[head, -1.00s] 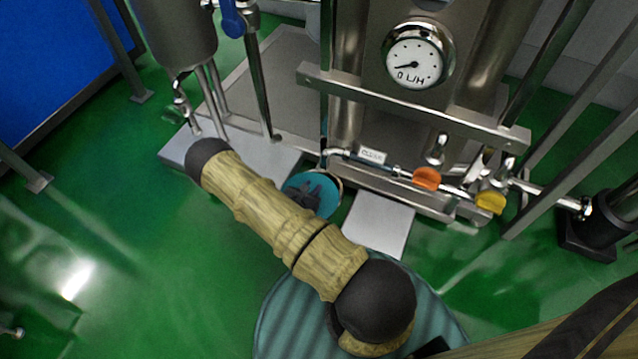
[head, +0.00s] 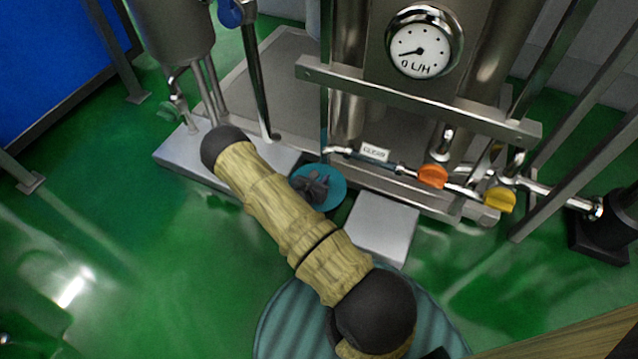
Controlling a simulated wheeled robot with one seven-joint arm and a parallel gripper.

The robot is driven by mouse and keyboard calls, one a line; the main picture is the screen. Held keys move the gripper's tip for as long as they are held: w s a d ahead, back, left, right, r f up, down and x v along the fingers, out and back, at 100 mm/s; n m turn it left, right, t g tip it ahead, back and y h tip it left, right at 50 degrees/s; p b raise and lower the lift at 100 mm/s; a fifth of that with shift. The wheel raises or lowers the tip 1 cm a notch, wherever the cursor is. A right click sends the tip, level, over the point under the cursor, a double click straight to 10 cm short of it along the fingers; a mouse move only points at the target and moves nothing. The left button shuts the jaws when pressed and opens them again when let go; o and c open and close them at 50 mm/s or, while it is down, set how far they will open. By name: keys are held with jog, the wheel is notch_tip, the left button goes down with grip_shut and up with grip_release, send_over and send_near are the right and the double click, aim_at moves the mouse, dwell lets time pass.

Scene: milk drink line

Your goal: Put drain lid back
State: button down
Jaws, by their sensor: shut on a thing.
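The drain lid (head: 337,184) is a round teal disc in the middle of the head view, low near the floor, between two pale metal slabs. My gripper (head: 313,188), small and dark, is over the middle of the lid and shut on it. The fingers and the gripped part are too small to make out. The drain opening is not visible now; a dark edge shows just below the lid's right side. I cannot tell whether the lid lies flat in the opening or is held slightly above it.
A steel machine with a flow gauge (head: 425,42) stands behind the lid. Its low pipe carries an orange valve knob (head: 432,176) and a yellow one (head: 499,199). A pale slab (head: 381,229) is close at right. Green floor (head: 150,270) is free at left.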

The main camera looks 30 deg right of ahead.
jog(key=shift+f, duration=0.9)
jog(key=c, duration=1.1)
grip_release()
jog(key=shift+r, duration=0.1)
jog(key=shift+r, duration=0.3)
jog(key=p+v, duration=0.2)
jog(key=v, duration=0.1)
jog(key=p+v, duration=0.2)
jog(key=v, duration=0.2)
jog(key=p+v, duration=0.2)
jog(key=v, duration=0.2)
jog(key=shift+r, duration=0.3)
jog(key=shift+s+a, duration=0.35)
jog(key=shift+a, duration=0.05)
jog(key=shift+r, duration=0.15)
